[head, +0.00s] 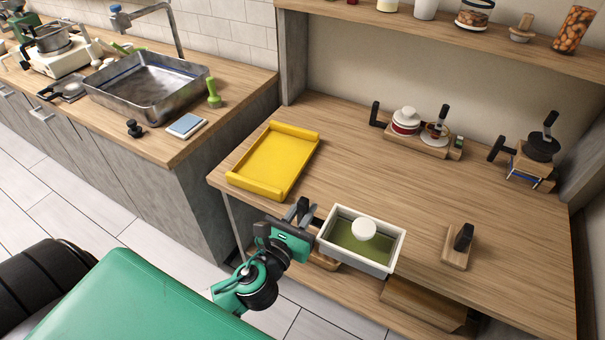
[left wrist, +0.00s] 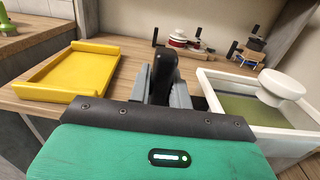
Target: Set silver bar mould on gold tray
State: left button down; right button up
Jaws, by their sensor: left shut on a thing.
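The gold tray (head: 273,158) is a shallow yellow tray with raised ends, lying on the wooden table's left part; it also shows in the left wrist view (left wrist: 70,72). My left gripper (head: 303,211) is at the table's front edge, between the yellow tray and a white bin. It is shut on a black upright handle (left wrist: 163,76); what hangs below the handle is mostly hidden by the gripper. I cannot make out a silver bar mould for sure; it may be the held thing. My right gripper is not in view.
The white bin (head: 393,267) with a green floor and round white knob stands close right of my gripper. A wooden block with a black handle (head: 460,246) stands further right. Loaded carriers (head: 415,139) stand at the back. The table's middle is clear.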

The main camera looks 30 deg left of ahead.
aim_at(284, 163)
jog(key=i+l, duration=0.3)
jog(key=l, duration=0.15)
jog(key=i+l+u, duration=0.1)
jog(key=i+l, duration=0.2)
jog(key=l, duration=0.15)
jog(key=u, duration=1.1)
